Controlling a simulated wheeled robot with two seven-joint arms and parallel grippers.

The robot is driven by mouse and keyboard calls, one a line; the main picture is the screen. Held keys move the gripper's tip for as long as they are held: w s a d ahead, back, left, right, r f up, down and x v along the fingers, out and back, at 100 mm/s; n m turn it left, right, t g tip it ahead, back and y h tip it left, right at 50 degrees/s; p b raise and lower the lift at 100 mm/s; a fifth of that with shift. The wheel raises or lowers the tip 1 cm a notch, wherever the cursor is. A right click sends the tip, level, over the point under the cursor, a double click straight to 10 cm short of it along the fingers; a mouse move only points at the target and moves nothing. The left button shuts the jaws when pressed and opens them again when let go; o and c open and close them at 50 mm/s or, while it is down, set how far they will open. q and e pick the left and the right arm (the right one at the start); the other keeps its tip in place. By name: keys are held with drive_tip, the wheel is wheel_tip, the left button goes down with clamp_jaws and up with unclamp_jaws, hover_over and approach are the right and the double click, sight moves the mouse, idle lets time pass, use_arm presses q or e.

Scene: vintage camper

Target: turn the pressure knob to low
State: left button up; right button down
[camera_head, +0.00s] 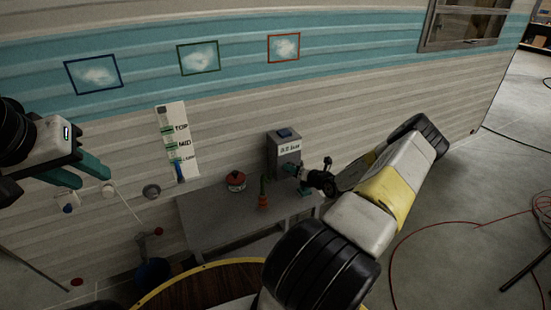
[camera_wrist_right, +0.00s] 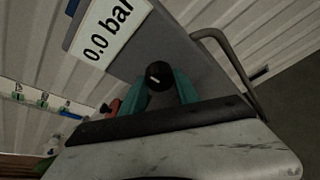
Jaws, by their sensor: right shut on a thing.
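The pressure box (camera_head: 285,158) is grey with a blue top piece and a white label. It stands at the back of the grey table. In the right wrist view the label (camera_wrist_right: 110,24) reads 0.0 bar. The black round knob (camera_wrist_right: 159,75) with a white pointer mark is on the box's face. My right gripper (camera_wrist_right: 157,86) has its teal fingers on either side of the knob and is shut on it. In the head view the right gripper (camera_head: 296,180) is at the box's front, hiding the knob. My left gripper (camera_head: 86,172) is open and empty, away at the left.
A TOP/MID board (camera_head: 187,158) hangs on the camper wall. A round wooden top (camera_head: 190,289) is in front.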

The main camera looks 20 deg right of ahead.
drive_tip(key=c, duration=0.9)
unclamp_jaws()
drive_tip(key=v, duration=0.8)
